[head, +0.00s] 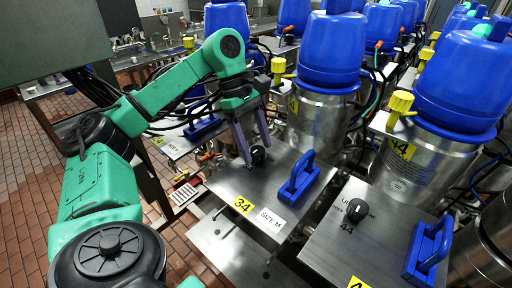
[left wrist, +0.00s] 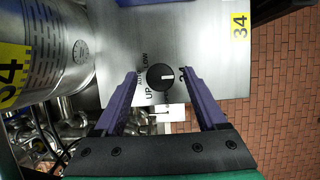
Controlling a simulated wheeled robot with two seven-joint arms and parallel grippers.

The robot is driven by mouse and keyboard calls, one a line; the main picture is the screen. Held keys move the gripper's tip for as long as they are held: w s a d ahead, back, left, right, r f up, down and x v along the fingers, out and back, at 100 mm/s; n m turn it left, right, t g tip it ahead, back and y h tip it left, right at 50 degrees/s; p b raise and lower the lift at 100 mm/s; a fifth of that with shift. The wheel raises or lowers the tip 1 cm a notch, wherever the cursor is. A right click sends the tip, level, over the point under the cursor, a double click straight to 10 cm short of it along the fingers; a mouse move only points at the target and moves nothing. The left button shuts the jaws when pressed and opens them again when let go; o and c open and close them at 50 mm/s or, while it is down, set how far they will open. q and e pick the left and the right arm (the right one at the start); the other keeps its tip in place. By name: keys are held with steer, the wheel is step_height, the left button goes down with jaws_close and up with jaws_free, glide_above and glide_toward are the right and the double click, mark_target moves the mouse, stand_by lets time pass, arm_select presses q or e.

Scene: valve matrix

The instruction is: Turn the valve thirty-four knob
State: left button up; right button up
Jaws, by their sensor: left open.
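The valve thirty-four knob (head: 258,156) is small, round and black, on a steel panel (head: 225,183) with a yellow 34 label (head: 242,205). My left gripper (head: 256,153) is open at this knob. In the left wrist view the knob (left wrist: 160,77) lies between the two purple fingertips of my left gripper (left wrist: 158,74), with a gap on each side. A white mark on the knob points right in that view, and printed words beside it include UP. My right gripper is not in view.
A blue handle (head: 299,178) stands on the same panel, right of the knob. The valve 44 panel has its own black knob (head: 356,210) and blue handle (head: 428,250). Blue-topped steel canisters (head: 333,50) with yellow knobs (head: 399,106) stand behind. Brick floor lies left.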

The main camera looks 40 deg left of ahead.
arm_select(q)
steer(key=shift+s, duration=0.2)
steer(key=shift+w+f, duration=0.1)
steer(key=shift+c, duration=0.6)
steer(key=shift+w, duration=0.1)
jaws_close()
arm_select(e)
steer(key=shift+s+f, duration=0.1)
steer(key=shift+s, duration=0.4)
